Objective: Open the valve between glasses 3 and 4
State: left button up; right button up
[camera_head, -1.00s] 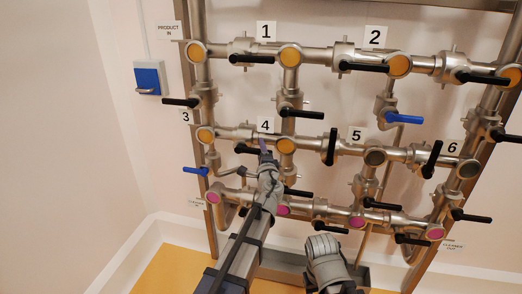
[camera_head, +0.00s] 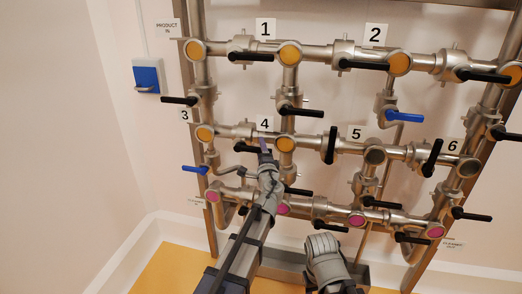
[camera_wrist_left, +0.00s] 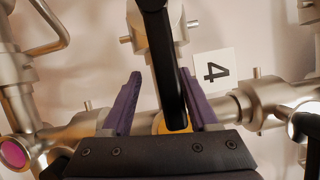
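The pipe valve between glasses 3 and 4 has a black lever (camera_head: 245,147) that points right, roughly along the pipe, towards my left gripper (camera_head: 264,148). Glass 3 (camera_head: 204,133) and glass 4 (camera_head: 285,145) are orange discs on either side. In the left wrist view, my left gripper (camera_wrist_left: 160,104) has its two purple fingers apart. A black lever (camera_wrist_left: 168,70) runs down between them, closer to the right finger, with a gap to the left one. Part of an orange glass (camera_wrist_left: 158,124) shows behind the lever. My right gripper's fingers do not show; only a grey part of my right arm does.
Label 4 (camera_head: 265,123) is just above the gripper. Other levers stand close by: a black one (camera_head: 300,111) above right, a blue one (camera_head: 195,169) at lower left and a black one (camera_head: 330,145) to the right. Pipes with magenta glasses (camera_head: 357,220) run below.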

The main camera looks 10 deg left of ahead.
pick_arm(q)
jog(key=v, duration=0.7)
jog(key=shift+s, duration=0.25)
